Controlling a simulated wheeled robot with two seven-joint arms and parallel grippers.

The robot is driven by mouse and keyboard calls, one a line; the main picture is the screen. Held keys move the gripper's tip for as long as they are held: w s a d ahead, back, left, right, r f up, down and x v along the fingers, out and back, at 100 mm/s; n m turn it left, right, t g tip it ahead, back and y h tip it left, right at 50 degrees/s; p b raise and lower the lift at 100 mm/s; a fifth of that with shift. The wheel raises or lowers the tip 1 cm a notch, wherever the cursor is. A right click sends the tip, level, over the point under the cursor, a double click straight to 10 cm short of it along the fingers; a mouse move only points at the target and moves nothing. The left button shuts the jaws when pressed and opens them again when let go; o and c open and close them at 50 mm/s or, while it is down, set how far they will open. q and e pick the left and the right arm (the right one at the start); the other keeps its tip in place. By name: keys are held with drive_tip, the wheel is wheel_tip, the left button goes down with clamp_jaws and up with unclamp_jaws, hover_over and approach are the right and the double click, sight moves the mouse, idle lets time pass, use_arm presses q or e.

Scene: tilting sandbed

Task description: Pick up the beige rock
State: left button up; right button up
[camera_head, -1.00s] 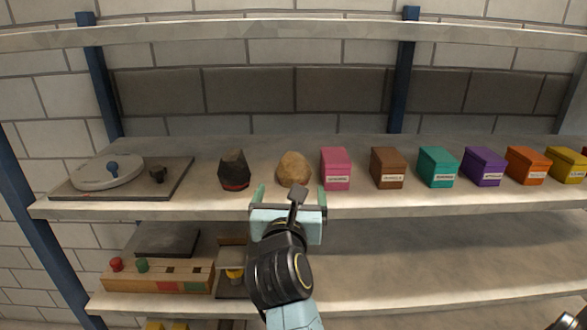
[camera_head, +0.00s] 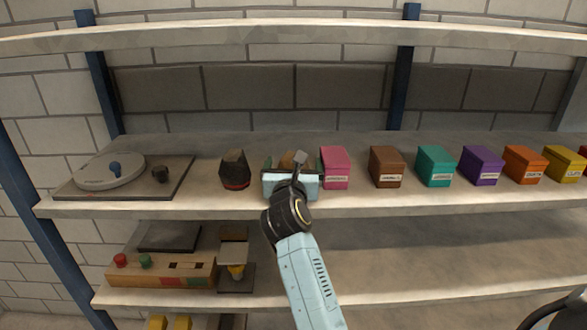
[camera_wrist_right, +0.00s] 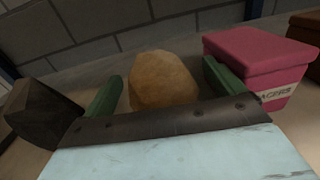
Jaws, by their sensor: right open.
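The beige rock (camera_wrist_right: 162,80) sits on the upper shelf, between the two green fingers of my right gripper (camera_wrist_right: 160,88) in the right wrist view. The gripper is open, with a gap visible on both sides of the rock, the wider one on the right. In the head view the right gripper (camera_head: 292,164) is at the shelf, and its body hides most of the rock (camera_head: 287,159). My left gripper is not in view.
A dark rock with a red band (camera_head: 235,171) stands close on the left. A pink box (camera_head: 336,168) stands close on the right, followed by a brown box (camera_head: 387,167) and several others. A turntable-like device (camera_head: 110,172) is at far left.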

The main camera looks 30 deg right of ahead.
drive_tip(key=shift+r, duration=0.1)
drive_tip(key=c, duration=1.3)
